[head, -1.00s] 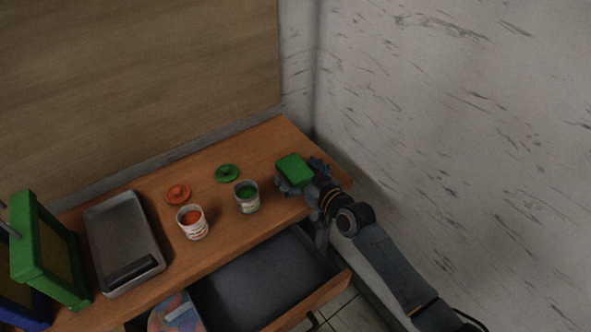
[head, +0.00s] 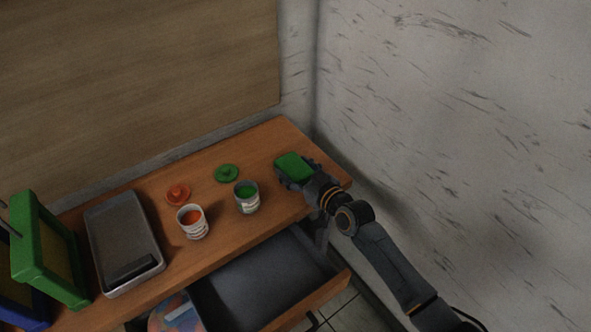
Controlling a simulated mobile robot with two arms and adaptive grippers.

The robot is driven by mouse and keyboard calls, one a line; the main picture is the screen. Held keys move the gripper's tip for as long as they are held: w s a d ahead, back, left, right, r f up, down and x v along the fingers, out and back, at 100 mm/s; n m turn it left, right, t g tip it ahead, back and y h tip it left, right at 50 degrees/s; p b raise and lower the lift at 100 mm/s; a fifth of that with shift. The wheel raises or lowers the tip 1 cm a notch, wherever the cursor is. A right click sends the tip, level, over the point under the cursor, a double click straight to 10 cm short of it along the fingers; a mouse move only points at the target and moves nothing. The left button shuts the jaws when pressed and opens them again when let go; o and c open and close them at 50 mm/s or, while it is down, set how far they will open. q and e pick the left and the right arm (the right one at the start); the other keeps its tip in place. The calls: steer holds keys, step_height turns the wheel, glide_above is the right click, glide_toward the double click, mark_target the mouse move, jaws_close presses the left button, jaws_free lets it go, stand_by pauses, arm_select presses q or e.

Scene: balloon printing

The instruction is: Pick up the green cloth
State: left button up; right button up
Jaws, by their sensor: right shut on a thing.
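The green cloth (head: 292,166) is a small green block-like pad near the right end of the wooden table. My right gripper (head: 294,176) is shut on it, with its fingers mostly under and around the cloth. The cloth covers part of the fingers. I cannot tell whether it touches the tabletop. My left gripper is not in view.
On the table (head: 262,145) stand a cup of green paint (head: 247,204) and a cup of orange paint (head: 193,229), with a green lid (head: 227,173) and an orange lid (head: 178,194) behind. A grey tray (head: 104,222) and green frame (head: 36,236) are left. An open drawer (head: 265,284) juts forward.

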steer(key=shift+r, duration=0.55)
steer(key=s+r, duration=0.1)
steer(key=r, duration=0.1)
steer(key=s+r, duration=0.2)
steer(key=r, duration=0.1)
steer(key=s+d+r, duration=0.1)
steer(key=s+r, duration=0.1)
steer(key=shift+r+p, duration=0.3)
steer(key=shift+p, duration=0.1)
steer(key=s+d+r, duration=0.2)
steer(key=s+r, duration=0.2)
steer(key=s, duration=0.5)
steer(key=s+d+m+t+h, duration=0.3)
steer(key=d+m+h, duration=0.5)
steer(key=d, duration=0.9)
steer(key=w+a+n+g+y, duration=0.2)
steer(key=a+n+y, duration=0.6)
steer(key=a, duration=0.9)
steer(key=shift+w+g+b, duration=0.4)
steer(key=shift+w+b, duration=0.05)
steer(key=shift+w, duration=0.2)
